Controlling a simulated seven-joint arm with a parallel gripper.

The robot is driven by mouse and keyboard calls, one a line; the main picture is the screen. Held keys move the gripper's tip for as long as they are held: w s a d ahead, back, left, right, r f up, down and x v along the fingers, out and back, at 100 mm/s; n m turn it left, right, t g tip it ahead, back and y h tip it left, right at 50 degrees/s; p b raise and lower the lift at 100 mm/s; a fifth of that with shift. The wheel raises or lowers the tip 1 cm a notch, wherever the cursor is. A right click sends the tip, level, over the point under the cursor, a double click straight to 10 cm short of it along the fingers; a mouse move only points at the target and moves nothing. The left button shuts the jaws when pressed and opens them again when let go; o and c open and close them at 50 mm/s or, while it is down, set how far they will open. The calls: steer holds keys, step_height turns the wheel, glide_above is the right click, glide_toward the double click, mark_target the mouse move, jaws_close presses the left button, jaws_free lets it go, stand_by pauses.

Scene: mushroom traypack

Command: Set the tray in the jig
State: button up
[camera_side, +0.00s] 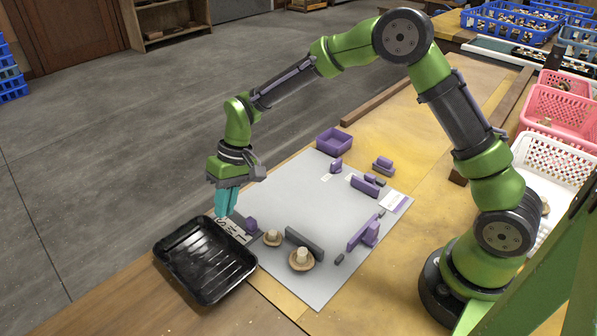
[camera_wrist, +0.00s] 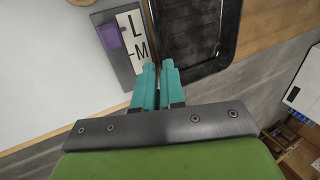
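The black ribbed tray (camera_side: 205,262) is at the near left, over the table's edge, with its open side up. It also shows in the wrist view (camera_wrist: 196,30). My gripper (camera_side: 225,214) points down at the tray's back rim, and its teal fingers (camera_wrist: 158,66) are close together with the rim between them. Raised bars that look like the jig stand on the pale mat: a dark grey bar (camera_side: 304,244), a purple bracket (camera_side: 365,232) and a purple bar (camera_side: 365,187). I cannot tell whether the tray touches the table.
A dark plate with L and M labels (camera_wrist: 130,42) and a purple block (camera_wrist: 109,36) lies beside the tray. Two mushroom-like pieces, one tan (camera_side: 302,259), stand near the grey bar. A purple box (camera_side: 334,141) is at the back. The mat's middle (camera_side: 300,205) is clear.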

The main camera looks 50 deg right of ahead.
mark_target(220, 228)
steer(key=x, duration=0.4)
steer(key=shift+a+f, duration=0.2)
steer(key=shift+f, duration=0.15)
jaws_close()
steer(key=shift+r, duration=0.15)
